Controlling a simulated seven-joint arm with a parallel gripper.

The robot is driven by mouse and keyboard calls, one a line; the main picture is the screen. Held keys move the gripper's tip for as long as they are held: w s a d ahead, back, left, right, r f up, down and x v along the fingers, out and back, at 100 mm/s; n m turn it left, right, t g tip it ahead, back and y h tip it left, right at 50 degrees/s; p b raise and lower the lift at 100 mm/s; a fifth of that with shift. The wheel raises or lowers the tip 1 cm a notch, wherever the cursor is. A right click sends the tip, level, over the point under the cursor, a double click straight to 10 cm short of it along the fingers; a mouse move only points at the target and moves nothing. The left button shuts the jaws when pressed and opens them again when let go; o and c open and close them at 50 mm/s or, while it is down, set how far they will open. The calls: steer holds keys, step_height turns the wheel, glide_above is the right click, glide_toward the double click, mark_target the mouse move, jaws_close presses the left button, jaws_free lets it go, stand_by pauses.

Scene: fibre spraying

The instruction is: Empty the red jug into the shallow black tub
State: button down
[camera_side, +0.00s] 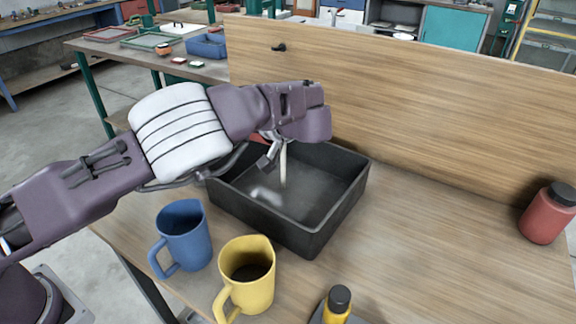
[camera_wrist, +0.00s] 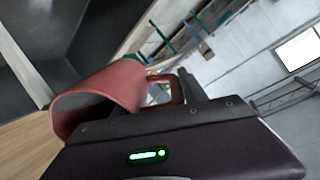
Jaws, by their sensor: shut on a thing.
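The shallow black tub (camera_side: 318,236) sits on the wooden table, with a pale, wet-looking patch on its floor. My gripper (camera_side: 268,150) is above the tub's back left part, shut on the red jug (camera_side: 258,138), of which only a small part shows behind my arm. A thin pale stream (camera_side: 283,165) falls from under my wrist into the tub. In the wrist view the red jug (camera_wrist: 105,92) is strongly tilted, and its handle (camera_wrist: 178,88) is at my gripper's fingers (camera_wrist: 187,88). The dark tub (camera_wrist: 100,40) shows beyond it.
A blue mug (camera_side: 184,235) and a yellow mug (camera_side: 248,280) stand in front of the tub. A yellow bottle with a black cap (camera_side: 338,305) is at the front edge. A red jar (camera_side: 547,215) stands far right. A wooden panel (camera_side: 400,110) rises behind the tub.

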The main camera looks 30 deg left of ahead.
steer(key=shift+s+d+y, duration=0.25)
steer(key=shift+d+y, duration=0.55)
steer(key=shift+d, duration=0.2)
stand_by(0.5)
steer(key=shift+s+d+r+t+y, duration=0.15)
steer(key=shift+d+r+t+y, duration=0.55)
steer(key=shift+y, duration=0.6)
stand_by(0.7)
steer(key=a+g+h, duration=0.1)
steer(key=a+h, duration=0.1)
steer(key=h, duration=0.2)
steer(key=w+a+f+g+h, duration=0.1)
steer(key=a+h, duration=0.1)
steer(key=h, duration=0.2)
steer(key=a+f+g+h, duration=0.1)
steer(key=a+h, duration=0.1)
steer(key=h, duration=0.2)
steer(key=shift+w+a+f+h+b, duration=0.15)
steer(key=shift+w+a+h+b, duration=0.1)
steer(key=shift+a+h+b, duration=0.05)
steer(key=shift+w+a+f+g+h, duration=0.15)
steer(key=shift+a+g+h, duration=0.2)
steer(key=shift+h, duration=0.55)
steer(key=shift+w+a+f+g+h, duration=0.1)
steer(key=shift+a+f+g+h, duration=0.25)
steer(key=shift+h, duration=0.55)
steer(key=shift+w+a+g+h, duration=0.1)
steer(key=shift+a+g+h, duration=0.1)
steer(key=shift+a+h, duration=0.5)
